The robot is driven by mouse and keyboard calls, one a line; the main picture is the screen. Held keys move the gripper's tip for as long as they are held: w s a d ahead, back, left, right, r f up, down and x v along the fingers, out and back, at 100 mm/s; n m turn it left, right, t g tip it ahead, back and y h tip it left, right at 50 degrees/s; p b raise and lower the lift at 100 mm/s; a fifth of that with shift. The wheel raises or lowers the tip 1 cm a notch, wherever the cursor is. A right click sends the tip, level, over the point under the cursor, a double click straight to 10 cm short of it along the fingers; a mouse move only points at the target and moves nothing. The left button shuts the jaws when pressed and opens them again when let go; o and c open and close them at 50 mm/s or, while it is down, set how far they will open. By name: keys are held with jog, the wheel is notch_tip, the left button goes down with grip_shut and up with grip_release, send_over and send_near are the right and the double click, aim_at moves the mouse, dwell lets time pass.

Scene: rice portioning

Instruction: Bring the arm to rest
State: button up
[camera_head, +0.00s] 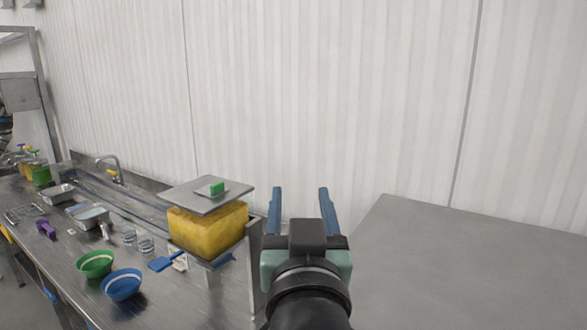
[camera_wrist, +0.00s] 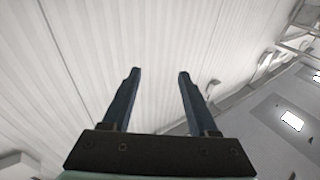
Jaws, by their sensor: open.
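My gripper (camera_head: 299,193) is raised in front of the pale ribbed wall in the head view. Its two blue fingers are parallel and apart, with nothing between them. The wrist view shows the same open, empty gripper (camera_wrist: 158,75), with the ribbed wall and the ceiling lights behind it. My arm reaches up from the bottom of the head view, to the right of the steel counter's end. The gripper is apart from everything on the counter.
A steel counter (camera_head: 75,270) on the left holds a green bowl (camera_head: 97,265), a blue bowl (camera_head: 122,286) and a yellow container (camera_head: 205,232) under a grey lid with a green handle (camera_head: 217,188). A bare grey surface (camera_head: 470,270) lies on the right.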

notch_tip(320, 180, down, 7)
jog(key=s+a+g, duration=0.2)
jog(key=g, duration=0.1)
jog(key=s+r+t, duration=0.5)
jog(key=s+r, duration=0.1)
jog(key=r, duration=0.6)
jog(key=s+r+t, duration=0.5)
jog(key=s+r, duration=0.1)
jog(key=r, duration=0.7)
jog(key=shift+s+d+r, duration=0.25)
jog(key=shift+s+r, duration=0.05)
jog(key=shift+s, duration=0.05)
